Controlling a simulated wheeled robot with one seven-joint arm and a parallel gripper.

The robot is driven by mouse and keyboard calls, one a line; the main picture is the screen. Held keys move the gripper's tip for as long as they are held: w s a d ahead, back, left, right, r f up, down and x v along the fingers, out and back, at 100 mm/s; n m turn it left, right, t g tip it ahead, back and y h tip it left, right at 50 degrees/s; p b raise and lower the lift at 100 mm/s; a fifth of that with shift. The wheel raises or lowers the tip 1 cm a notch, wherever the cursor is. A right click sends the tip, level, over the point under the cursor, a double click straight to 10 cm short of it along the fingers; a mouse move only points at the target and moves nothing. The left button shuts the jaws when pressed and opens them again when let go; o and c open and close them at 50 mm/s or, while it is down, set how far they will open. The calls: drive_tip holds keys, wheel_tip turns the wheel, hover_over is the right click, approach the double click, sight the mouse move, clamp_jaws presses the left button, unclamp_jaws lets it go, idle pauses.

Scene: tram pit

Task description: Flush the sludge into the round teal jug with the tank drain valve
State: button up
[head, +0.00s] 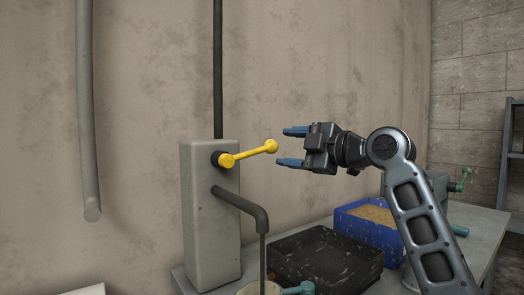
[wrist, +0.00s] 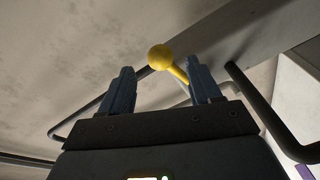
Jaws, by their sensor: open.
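The tank drain valve is a grey upright housing (head: 210,215) with a yellow lever (head: 248,153) that points right and slightly up. Its ball end lies just left of my gripper (head: 292,147), which is open and empty. In the wrist view the yellow ball (wrist: 160,57) shows between and just beyond the two blue fingers. A dark spout (head: 245,204) bends down from the housing, and a thin dark column (head: 263,255), apparently sludge, hangs below it. It reaches a round, pale-topped vessel (head: 246,289) at the bottom edge, mostly cut off. A teal piece (head: 301,288) shows beside it.
A black tray (head: 325,258) and a blue bin (head: 367,225) with tan grainy contents stand on the grey bench right of the valve. A teal-handled device (head: 462,179) stands farther right. A grey wall pipe (head: 88,120) hangs at left. The space around the lever is clear.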

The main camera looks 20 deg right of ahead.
sight(269, 141)
drive_tip(key=shift+c, duration=0.2)
